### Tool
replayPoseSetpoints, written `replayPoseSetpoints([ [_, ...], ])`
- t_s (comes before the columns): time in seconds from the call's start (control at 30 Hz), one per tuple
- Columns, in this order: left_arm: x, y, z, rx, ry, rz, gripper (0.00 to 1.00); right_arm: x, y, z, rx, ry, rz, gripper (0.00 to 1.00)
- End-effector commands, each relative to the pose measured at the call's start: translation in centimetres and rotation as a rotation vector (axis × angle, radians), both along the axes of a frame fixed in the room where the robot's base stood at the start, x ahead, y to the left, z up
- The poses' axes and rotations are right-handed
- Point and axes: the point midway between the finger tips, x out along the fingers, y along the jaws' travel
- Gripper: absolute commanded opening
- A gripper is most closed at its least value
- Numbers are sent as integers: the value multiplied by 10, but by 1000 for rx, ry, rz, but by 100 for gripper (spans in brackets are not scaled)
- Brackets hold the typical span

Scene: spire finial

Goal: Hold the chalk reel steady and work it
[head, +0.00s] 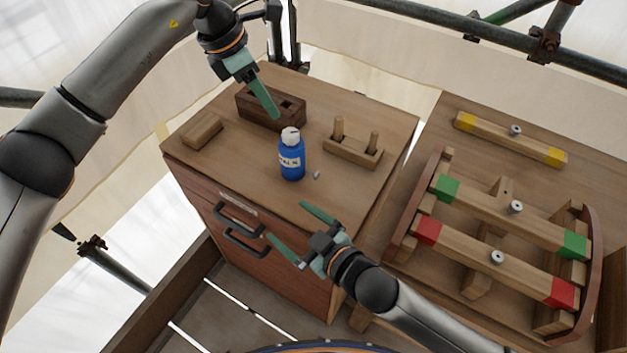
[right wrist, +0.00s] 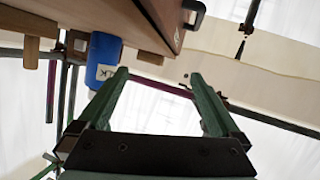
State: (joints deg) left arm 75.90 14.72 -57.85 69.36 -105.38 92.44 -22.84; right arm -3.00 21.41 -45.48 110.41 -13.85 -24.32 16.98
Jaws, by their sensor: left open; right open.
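A blue bottle (head: 292,165) with a white cap and a partly readable white label stands upright on the wooden cabinet top (head: 225,160). In the right wrist view the bottle (right wrist: 104,58) appears beyond the left finger. I see no other thing that looks like a chalk reel. My left gripper (head: 266,100) is open above the cabinet, behind and left of the bottle, in front of a dark slotted block; one finger shows clearly. My right gripper (head: 286,220) is open and empty, at the cabinet's front edge, nearer than the bottle. Neither gripper touches the bottle.
A dark slotted block (head: 258,108), a small wooden block (head: 202,131) and a two-peg wooden stand (head: 353,150) surround the bottle. A small grey piece (head: 316,175) lies beside it. Drawer handles (head: 240,218) jut from the cabinet front. A rack with colour-ended bars (head: 510,207) stands right.

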Motion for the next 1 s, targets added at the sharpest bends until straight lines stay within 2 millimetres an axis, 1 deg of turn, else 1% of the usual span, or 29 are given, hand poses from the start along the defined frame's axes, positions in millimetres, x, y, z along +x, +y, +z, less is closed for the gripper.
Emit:
replayPoseSetpoints([
  [0.03, 0, 0, 0, 0, 0, 0, 50, 15, -5, 12, 25, 19, -65, 100],
  [0.13, 0, 0, 0, 0, 0, 0, 50, 38, -19, 28, 64, 65, -187, 100],
  [0.23, 0, 0, 0, 0, 0, 0, 50, 52, -31, 39, 99, 104, -281, 100],
  [0.37, 0, 0, 0, 0, 0, 0, 50, 61, -41, 47, 126, 132, -350, 100],
  [0.47, 0, 0, 0, 0, 0, 0, 50, 67, -43, 47, 133, 141, -368, 100],
  [0.57, 0, 0, 0, 0, 0, 0, 50, 76, -40, 43, 133, 142, -370, 100],
  [1.0, 0, 0, 0, 0, 0, 0, 50, 134, -17, 17, 131, 141, -367, 100],
])
